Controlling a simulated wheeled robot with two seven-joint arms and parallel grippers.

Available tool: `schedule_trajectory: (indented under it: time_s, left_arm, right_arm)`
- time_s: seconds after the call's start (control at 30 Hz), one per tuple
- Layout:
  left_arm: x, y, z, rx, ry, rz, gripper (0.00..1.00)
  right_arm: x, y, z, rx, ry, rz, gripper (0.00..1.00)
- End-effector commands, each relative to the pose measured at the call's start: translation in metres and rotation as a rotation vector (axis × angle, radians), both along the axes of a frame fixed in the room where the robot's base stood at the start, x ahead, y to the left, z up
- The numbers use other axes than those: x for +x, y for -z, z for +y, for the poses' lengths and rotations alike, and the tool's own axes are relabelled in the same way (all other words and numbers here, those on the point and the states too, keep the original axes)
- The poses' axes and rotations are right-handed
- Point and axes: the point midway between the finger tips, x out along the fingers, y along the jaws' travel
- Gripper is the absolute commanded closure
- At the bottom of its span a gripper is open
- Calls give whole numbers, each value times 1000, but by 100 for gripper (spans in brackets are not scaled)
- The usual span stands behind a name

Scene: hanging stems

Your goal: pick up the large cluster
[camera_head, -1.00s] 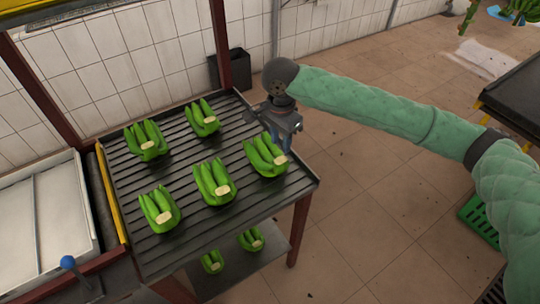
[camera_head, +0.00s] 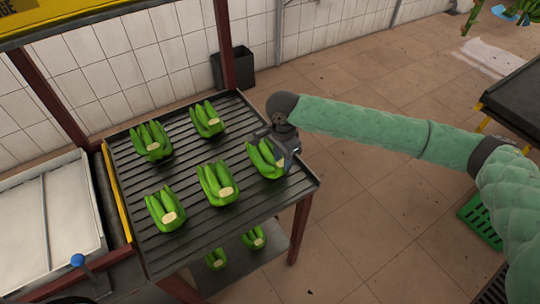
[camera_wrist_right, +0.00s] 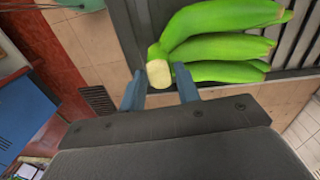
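Several green banana clusters lie on a dark ribbed table. The nearest to my right gripper (camera_head: 284,152) is a cluster (camera_head: 263,160) at the table's right edge. In the right wrist view this cluster (camera_wrist_right: 222,42) shows its pale cut crown (camera_wrist_right: 159,73) just ahead of the fingers. The right gripper (camera_wrist_right: 160,88) is open, its two blue fingertips on either side of the crown's near end. Other clusters lie at the back (camera_head: 206,119), back left (camera_head: 151,142), front middle (camera_head: 217,184) and front left (camera_head: 166,209). I cannot tell which is largest. My left gripper is not in view.
The ribbed table (camera_head: 262,205) has a raised rim. Smaller clusters (camera_head: 253,238) sit on a shelf below. A red post (camera_head: 222,45) and a dark bin (camera_head: 236,68) stand behind. A green crate (camera_head: 482,220) is on the floor at right.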

Motion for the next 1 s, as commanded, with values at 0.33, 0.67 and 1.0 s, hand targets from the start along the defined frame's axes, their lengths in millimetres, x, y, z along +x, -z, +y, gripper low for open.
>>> schedule_trajectory:
  time_s: [0.33,0.67,1.0]
  left_arm:
    - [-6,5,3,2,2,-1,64]
    - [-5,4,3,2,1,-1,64]
    - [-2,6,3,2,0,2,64]
  right_arm:
    - [0,10,-1,0,0,-1,68]
    - [1,8,0,1,-1,-3,100]
    - [0,3,0,1,-1,-3,100]
